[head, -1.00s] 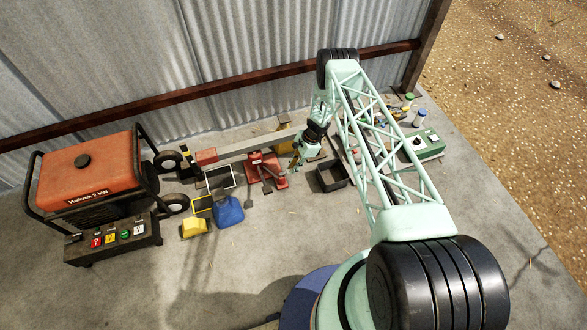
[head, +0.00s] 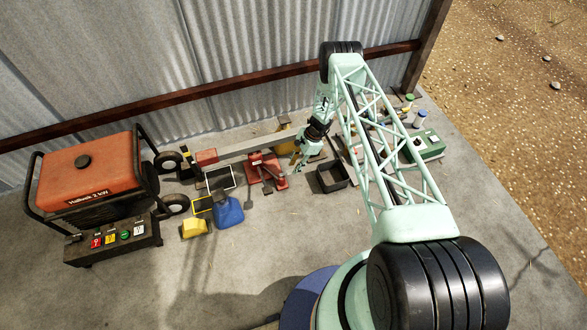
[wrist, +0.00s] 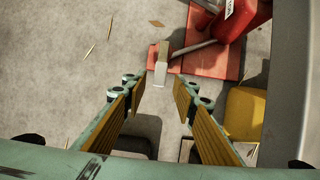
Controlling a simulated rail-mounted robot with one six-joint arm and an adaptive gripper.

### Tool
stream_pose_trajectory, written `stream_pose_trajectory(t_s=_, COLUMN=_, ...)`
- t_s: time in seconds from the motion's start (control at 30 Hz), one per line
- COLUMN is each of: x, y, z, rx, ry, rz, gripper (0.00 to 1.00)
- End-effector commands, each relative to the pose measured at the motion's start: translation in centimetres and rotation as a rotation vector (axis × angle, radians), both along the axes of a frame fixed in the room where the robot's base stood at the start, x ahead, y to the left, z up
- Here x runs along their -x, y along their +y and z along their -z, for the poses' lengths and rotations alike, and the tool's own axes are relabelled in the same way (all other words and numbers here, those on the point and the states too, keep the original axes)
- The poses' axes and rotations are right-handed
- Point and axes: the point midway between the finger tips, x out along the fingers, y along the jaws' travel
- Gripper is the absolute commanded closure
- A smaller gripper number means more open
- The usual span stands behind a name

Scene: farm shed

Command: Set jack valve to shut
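In the wrist view the jack's red body (wrist: 244,14) and flat red base (wrist: 218,58) are at the top right. A pale upright tab (wrist: 161,66) with a tan top, apparently the valve handle, stands at the base's left end, just beyond my fingertips. A grey rod runs near it from the jack body. My gripper (head: 297,168) is open, with tan-padded fingers apart (wrist: 162,92) and bare floor between them. Contact with the tab does not show.
The grey beam (head: 245,147) runs beside the jack and fills the wrist view's right edge. A yellow block (wrist: 244,113) lies right of my fingers. A black tray (head: 332,178) stands right of the jack; a blue can (head: 229,212) and orange generator (head: 85,170) are left.

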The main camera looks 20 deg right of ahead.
Motion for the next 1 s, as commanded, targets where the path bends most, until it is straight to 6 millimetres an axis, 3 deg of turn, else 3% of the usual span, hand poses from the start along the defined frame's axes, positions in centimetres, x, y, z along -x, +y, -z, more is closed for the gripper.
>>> stream_pose_trajectory(t_s=0.7, x=-0.1, y=-3.0, z=-7.2, rx=0.001, ry=-0.002, rz=0.001, gripper=0.74)
stream_pose_trajectory(t_s=1.0, x=-0.1, y=-3.6, z=-8.7, rx=0.000, ry=-0.001, rz=0.000, gripper=0.74)
